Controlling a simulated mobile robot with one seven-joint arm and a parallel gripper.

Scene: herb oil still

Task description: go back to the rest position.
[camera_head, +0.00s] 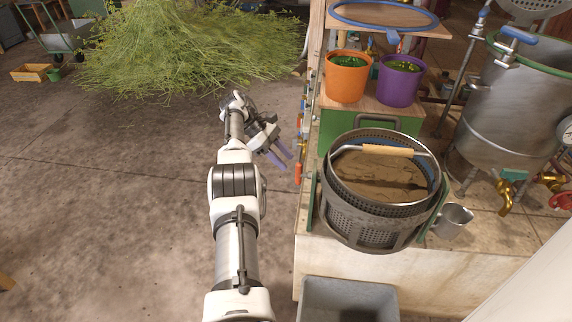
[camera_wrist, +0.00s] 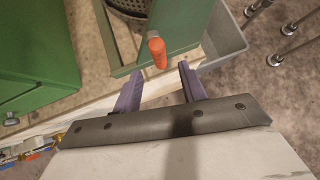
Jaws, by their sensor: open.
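My gripper (camera_head: 282,157) is at the end of my raised arm, left of the workbench and above the floor. Its two purple fingers are apart with nothing between them. The wrist view shows the same open fingers (camera_wrist: 158,88) close to the bench edge. An orange handle end (camera_wrist: 157,52) is just beyond the fingertips there, apart from them as far as I can tell. A perforated metal basket (camera_head: 365,222) with a wooden-grip handle stands on the bench, filled with brown material.
An orange bucket (camera_head: 346,82) and a purple bucket (camera_head: 398,87) stand behind the basket. A steel still vessel (camera_head: 505,110) is at right. A grey bin (camera_head: 345,300) is on the floor before the bench (camera_head: 440,275). Cut herbs (camera_head: 185,45) are piled behind.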

